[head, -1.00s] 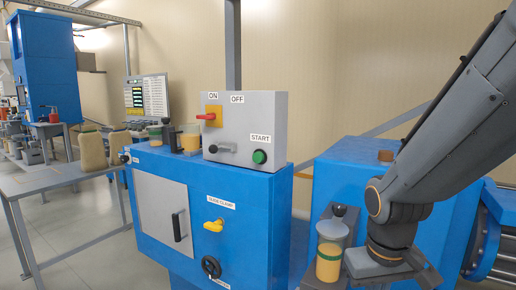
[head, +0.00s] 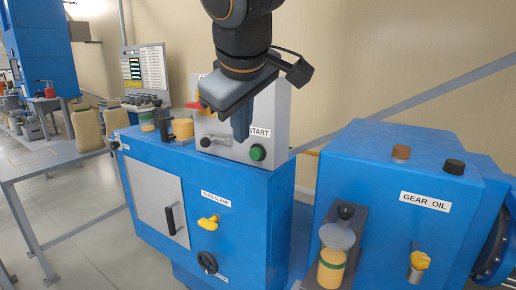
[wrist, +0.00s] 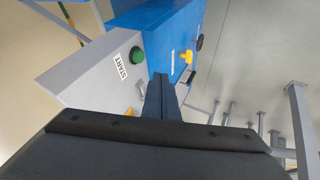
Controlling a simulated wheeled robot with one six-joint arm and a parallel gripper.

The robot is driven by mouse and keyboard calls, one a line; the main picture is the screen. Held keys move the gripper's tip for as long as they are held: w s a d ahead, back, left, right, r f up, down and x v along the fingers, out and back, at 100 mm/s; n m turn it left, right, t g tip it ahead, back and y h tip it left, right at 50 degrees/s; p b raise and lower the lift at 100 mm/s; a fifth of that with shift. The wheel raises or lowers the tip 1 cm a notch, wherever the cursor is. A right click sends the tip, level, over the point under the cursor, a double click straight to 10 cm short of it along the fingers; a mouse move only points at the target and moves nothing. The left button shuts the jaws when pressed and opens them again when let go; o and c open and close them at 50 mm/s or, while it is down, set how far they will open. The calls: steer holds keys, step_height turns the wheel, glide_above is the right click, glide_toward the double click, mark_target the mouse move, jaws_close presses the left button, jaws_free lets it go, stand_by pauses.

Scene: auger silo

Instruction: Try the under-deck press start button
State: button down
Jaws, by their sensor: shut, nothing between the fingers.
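The green start button (head: 257,152) sits low on the right of the grey control box (head: 215,130), next to a START label. In the wrist view the same green button (wrist: 137,54) shows beside the START label, left of my fingers. My gripper (head: 241,138) is shut and empty. It hangs in front of the control box, above and left of the green button in the head view, and appears apart from it. My gripper hides the OFF label and most of the ON label. In the wrist view the shut fingers (wrist: 160,80) point toward the blue cabinet.
The blue cabinet (head: 255,215) under the box carries a yellow handle (head: 209,222) and a black knob (head: 207,262). A red-yellow switch (head: 200,106) and a grey lever (head: 212,142) are on the box. A GEAR OIL housing (head: 360,160) stands at right, with a jar (head: 331,268) before it.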

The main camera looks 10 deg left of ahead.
mark_target(251, 150)
steer(key=shift+w+f, duration=0.1)
steer(key=shift+f, duration=0.05)
steer(key=w+f+p, duration=0.2)
steer(key=w+f, duration=0.2)
steer(key=w+f+p, duration=0.1)
steer(key=w+f, duration=0.2)
steer(key=w, duration=0.1)
steer(key=shift+w+a+f+p, duration=0.1)
steer(key=shift+w+f+p, duration=0.15)
steer(key=shift+f+p, duration=0.1)
steer(key=shift+w, duration=0.4)
